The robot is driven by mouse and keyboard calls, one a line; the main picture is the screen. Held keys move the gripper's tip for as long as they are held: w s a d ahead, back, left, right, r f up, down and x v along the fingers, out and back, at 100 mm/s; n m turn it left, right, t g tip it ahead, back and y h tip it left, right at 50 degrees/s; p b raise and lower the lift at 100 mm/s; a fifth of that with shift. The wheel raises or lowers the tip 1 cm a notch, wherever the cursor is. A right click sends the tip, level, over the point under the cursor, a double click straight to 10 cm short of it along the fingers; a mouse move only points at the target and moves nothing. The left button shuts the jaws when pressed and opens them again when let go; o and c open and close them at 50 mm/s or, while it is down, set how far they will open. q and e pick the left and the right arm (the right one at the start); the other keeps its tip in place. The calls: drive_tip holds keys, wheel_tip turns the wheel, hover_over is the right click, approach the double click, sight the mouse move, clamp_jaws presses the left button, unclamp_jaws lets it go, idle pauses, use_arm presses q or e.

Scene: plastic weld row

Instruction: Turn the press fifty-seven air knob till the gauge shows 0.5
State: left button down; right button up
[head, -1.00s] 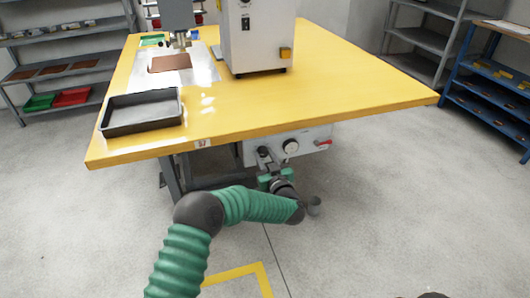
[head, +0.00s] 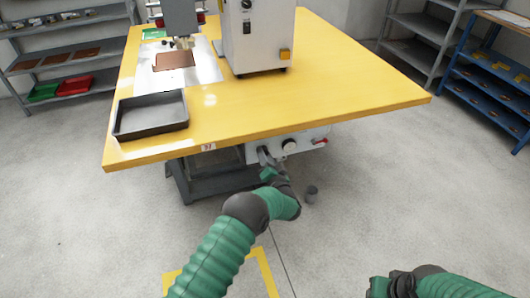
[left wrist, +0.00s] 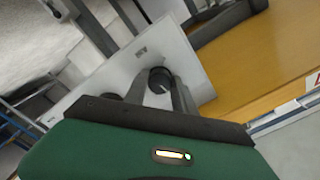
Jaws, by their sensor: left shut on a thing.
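The press air panel (head: 306,136) hangs under the front edge of the yellow table. Its black air knob shows in the left wrist view (left wrist: 160,78), between my left gripper's fingers (left wrist: 160,88). In the head view my left gripper (head: 266,158) reaches the panel from below and hides most of the knob. It is shut on the knob. The round gauge (head: 289,146) sits just right of the gripper; its reading is too small to make out. My right arm shows at the bottom right, and its gripper's fingers cannot be made out.
A red lever (head: 320,142) is at the panel's right end. The yellow table (head: 340,95) carries a dark tray (head: 152,132), a brown sheet (head: 174,60) and the white press housing (head: 258,35). Shelves line the back.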

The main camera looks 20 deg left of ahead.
use_arm(q)
drive_tip(key=m+p, duration=0.1)
drive_tip(key=m, duration=0.4)
drive_tip(key=shift+d+m, duration=0.15)
drive_tip(key=shift+m, duration=0.15)
idle(0.4)
drive_tip(key=c, duration=1)
unclamp_jaws()
drive_tip(key=shift+w+f, duration=0.1)
drive_tip(key=shift+f, duration=0.05)
drive_tip(key=shift+c, duration=0.2)
